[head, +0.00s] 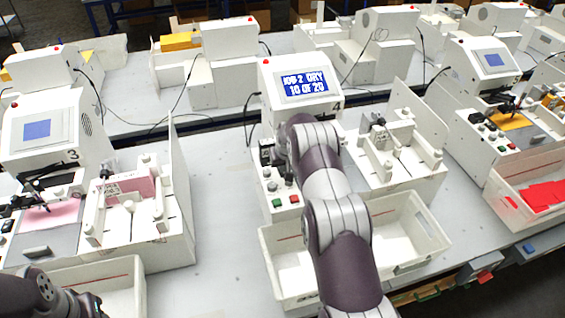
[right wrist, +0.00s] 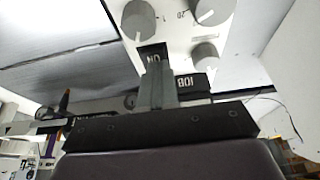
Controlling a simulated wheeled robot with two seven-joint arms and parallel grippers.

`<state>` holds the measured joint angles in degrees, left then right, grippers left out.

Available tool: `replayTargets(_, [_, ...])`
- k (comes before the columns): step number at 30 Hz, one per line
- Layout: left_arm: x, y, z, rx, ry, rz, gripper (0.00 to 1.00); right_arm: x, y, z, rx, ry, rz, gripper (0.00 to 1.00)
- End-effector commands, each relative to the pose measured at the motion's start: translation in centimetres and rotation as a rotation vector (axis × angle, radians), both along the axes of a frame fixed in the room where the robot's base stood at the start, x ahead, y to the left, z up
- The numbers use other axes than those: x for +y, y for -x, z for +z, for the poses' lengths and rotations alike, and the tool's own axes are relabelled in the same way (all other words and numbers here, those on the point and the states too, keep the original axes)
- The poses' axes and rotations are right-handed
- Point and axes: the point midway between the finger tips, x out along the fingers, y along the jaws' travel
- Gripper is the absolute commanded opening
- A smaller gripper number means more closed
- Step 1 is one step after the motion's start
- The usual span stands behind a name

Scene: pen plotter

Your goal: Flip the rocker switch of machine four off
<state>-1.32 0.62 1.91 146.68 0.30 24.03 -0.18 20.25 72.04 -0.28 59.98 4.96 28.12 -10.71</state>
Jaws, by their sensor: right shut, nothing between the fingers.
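Machine four (head: 268,97) is the white box in the middle of the head view. Its screen (head: 304,86) reads "JOB 2 DRY 10 OF 20". My right arm crosses in front of it and hides part of its control panel and the right gripper's tips. In the right wrist view, my right gripper (right wrist: 157,84) is shut and empty, its tips close against a black part marked "ON" (right wrist: 153,54), seemingly the rocker switch. Whether they touch, and how the rocker is tilted, I cannot tell. My left gripper is out of view; a dark part of my left arm shows at lower left.
Knobs (right wrist: 139,20) and a black "JOB" label (right wrist: 190,81) sit close to the right gripper. A white bin (head: 278,284) stands before machine four. Machine three (head: 83,118) is to the left, another machine (head: 455,130) to the right. Bare table lies between machines three and four.

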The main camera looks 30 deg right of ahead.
Motion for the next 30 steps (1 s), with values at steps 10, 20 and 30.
replayTargets(10, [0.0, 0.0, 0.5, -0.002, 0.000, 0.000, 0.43, 0.8, 0.5, 4.8, 0.002, 0.001, 0.004, 0.00])
replayTargets(20, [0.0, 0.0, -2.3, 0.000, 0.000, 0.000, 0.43, 1.3, 2.8, 11.5, -0.002, 0.001, 0.003, 0.00])
replayTargets(30, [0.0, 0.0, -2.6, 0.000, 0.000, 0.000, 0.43, 1.5, 3.4, 13.5, -0.001, 0.001, 0.003, 0.00])
